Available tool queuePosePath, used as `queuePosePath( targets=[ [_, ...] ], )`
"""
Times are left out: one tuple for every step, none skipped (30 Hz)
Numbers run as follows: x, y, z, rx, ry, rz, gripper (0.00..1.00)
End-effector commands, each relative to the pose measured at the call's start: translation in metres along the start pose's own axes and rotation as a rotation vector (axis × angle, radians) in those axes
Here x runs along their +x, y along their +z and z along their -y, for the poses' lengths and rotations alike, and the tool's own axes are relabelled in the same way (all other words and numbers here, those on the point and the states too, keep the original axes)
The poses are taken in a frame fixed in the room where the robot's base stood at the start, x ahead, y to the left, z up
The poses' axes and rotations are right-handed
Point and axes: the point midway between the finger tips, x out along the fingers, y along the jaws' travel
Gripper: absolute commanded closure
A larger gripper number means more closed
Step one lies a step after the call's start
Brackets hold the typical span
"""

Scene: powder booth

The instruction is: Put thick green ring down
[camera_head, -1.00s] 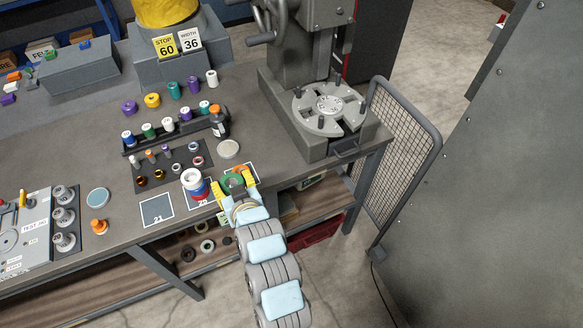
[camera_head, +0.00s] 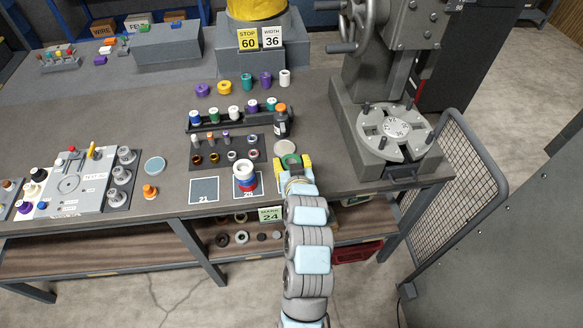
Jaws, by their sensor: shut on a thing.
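The thick green ring (camera_head: 291,161) is between the yellow-tipped fingers of my gripper (camera_head: 292,165), which is shut on it. My gripper is near the bench's front edge, just right of a stack of white, red and blue rings (camera_head: 244,174). I cannot tell whether the green ring touches the bench or is held above it. My gripper and wrist hide the surface directly below.
The ring stack stands on a numbered square. An empty square marked 21 (camera_head: 204,191) lies left of it. The press's round plate (camera_head: 396,130) stands right.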

Motion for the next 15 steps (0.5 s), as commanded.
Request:
queuePosePath(
  targets=[
    [0.008, 0.006, 0.000, 0.001, -0.002, 0.007, 0.80],
    [0.012, 0.008, -0.001, 0.002, -0.002, 0.006, 0.80],
    [0.017, 0.009, -0.002, 0.001, -0.001, 0.002, 0.80],
    [0.021, 0.011, -0.002, 0.001, -0.001, 0.001, 0.80],
    [0.025, 0.014, -0.002, 0.000, -0.001, 0.003, 0.80],
    [0.030, 0.017, -0.003, 0.001, -0.002, 0.005, 0.80],
    [0.034, 0.019, -0.003, 0.001, -0.002, 0.005, 0.80],
    [0.037, 0.021, -0.004, 0.001, -0.001, 0.004, 0.80],
    [0.041, 0.022, -0.004, 0.001, 0.000, 0.001, 0.80],
    [0.043, 0.024, -0.005, 0.001, 0.000, 0.001, 0.80],
    [0.045, 0.025, -0.005, 0.001, 0.000, 0.002, 0.80],
    [0.048, 0.028, -0.005, 0.001, 0.000, 0.004, 0.80],
    [0.050, 0.029, -0.005, 0.001, -0.001, 0.005, 0.80],
    [0.051, 0.030, -0.005, 0.001, -0.001, 0.005, 0.80],
    [0.052, 0.030, -0.005, 0.000, -0.001, 0.005, 0.80]
  ],
)
